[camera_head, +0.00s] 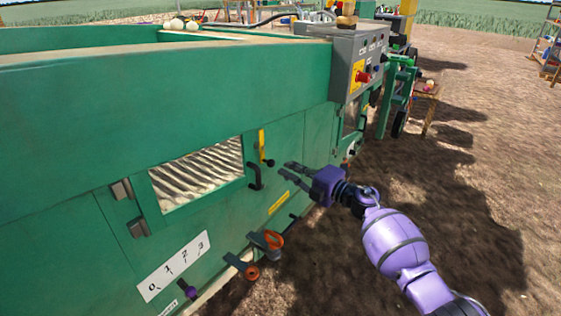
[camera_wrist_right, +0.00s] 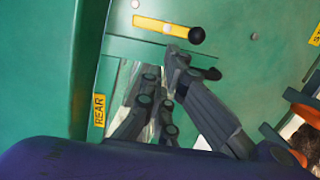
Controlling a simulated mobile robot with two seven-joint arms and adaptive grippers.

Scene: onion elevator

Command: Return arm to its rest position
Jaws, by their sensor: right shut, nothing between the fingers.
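My right arm (camera_head: 400,245) is purple and reaches in from the lower right in the head view. Its dark grey right gripper (camera_head: 289,171) is shut and empty, in front of the green machine's side panel (camera_head: 315,130). The fingertips are just right of a small black-knobbed lever (camera_head: 268,162) and a black door handle (camera_head: 255,177). In the right wrist view the gripper's fingers (camera_wrist_right: 166,68) point at the panel, below the black knob (camera_wrist_right: 197,36). I cannot tell whether they touch the panel. My left gripper is not in view.
A grey control box (camera_head: 358,65) with a red knob juts out above the gripper. Orange-and-grey levers (camera_head: 267,240) stick out low on the machine. A small wooden table (camera_head: 428,92) stands behind. The dirt ground (camera_head: 480,165) to the right is open.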

